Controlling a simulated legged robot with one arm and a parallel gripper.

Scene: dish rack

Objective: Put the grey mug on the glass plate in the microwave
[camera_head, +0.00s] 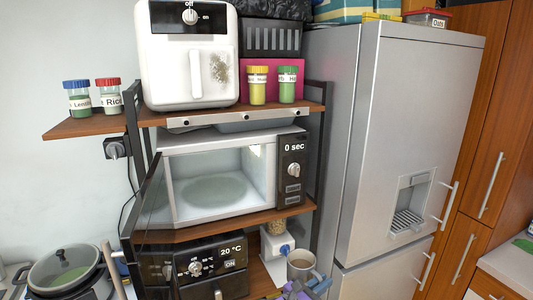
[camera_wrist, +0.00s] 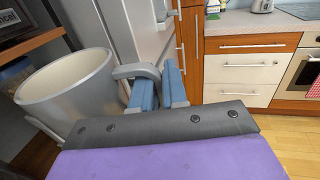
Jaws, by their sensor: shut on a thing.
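The grey mug (camera_head: 301,259) is upright at the bottom of the head view, below and to the right of the microwave. In the wrist view the mug (camera_wrist: 62,95) fills the left side, with its open rim up and its inside looking empty. My gripper (camera_head: 316,284) is shut on the mug's handle; its blue fingers (camera_wrist: 158,86) also show in the wrist view. The microwave (camera_head: 240,139) is on the middle shelf, its door (camera_head: 152,205) swung open to the left. The glass plate (camera_head: 215,191) lies inside on the floor, with nothing on it.
An air fryer (camera_head: 188,55) and spice jars stand on the shelf above. The fridge (camera_head: 400,140) is to the right, a pot (camera_head: 62,272) at the lower left. The microwave opening is clear.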

